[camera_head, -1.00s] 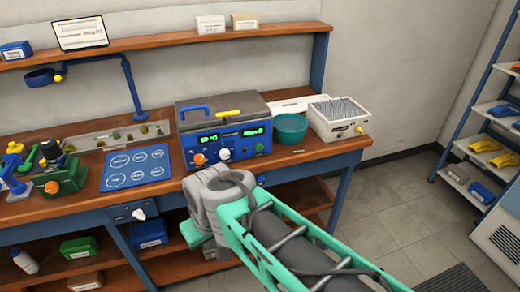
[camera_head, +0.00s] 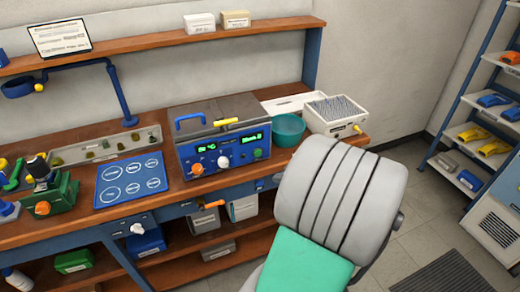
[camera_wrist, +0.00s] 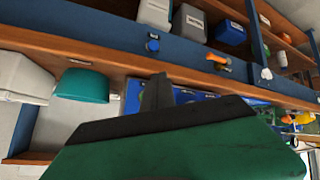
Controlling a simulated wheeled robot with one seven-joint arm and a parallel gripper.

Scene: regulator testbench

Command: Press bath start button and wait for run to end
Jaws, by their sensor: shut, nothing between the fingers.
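The bath (camera_head: 218,135) stands on the bench in the head view, with a grey lid and a blue front panel. I cannot tell which small control is the start button. In the wrist view, which looks upside down, my gripper (camera_wrist: 157,82) is shut and empty. Its grey fingers partly cover the blue bath panel (camera_wrist: 188,96). Contact cannot be made out. In the head view my grey and green arm hides the gripper.
A teal bowl (camera_head: 288,129) and a white rack box (camera_head: 335,115) stand right of the bath. A blue mat (camera_head: 131,180) lies to its left. An orange handle (camera_head: 212,205) projects below the bench edge. A shelving unit (camera_head: 462,90) stands at the far right.

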